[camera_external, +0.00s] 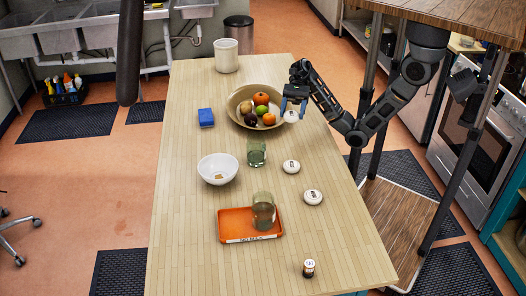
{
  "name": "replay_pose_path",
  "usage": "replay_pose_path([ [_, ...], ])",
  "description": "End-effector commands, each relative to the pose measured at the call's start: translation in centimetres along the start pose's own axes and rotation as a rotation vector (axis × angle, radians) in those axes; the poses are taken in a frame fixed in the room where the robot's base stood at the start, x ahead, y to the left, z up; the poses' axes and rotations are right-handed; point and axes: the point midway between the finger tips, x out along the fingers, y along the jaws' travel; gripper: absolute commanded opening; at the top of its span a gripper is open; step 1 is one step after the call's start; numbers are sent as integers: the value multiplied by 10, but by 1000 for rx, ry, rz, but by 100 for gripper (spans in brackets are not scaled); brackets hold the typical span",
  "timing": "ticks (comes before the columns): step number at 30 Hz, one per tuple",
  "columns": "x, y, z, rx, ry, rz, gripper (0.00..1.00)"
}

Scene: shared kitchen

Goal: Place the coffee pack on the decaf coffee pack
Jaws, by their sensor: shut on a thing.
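My gripper (292,108) is shut on a white round pack (291,117), held at the right side of the fruit bowl, apparently above the table. Two similar white round packs with dark printing lie flat on the wooden table: one (291,167) right of the green glass, the other (313,197) nearer the camera. The print is too small to read, so I cannot tell which is the decaf coffee pack. My fingers partly cover the held pack.
The fruit bowl (236,112) is beside my gripper.

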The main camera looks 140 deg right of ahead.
Motion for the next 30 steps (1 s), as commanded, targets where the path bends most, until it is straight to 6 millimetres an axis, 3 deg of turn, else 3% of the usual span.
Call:
replay_pose_path([
  [5, 17, 6, -5, 7, -1, -8, 35],
  [18, 114, 24, -19, 7, -1, -8, 35],
  [25, 133, 27, -25, 6, 0, -10, 35],
  [30, 141, 27, -46, 10, -1, -11, 35],
])
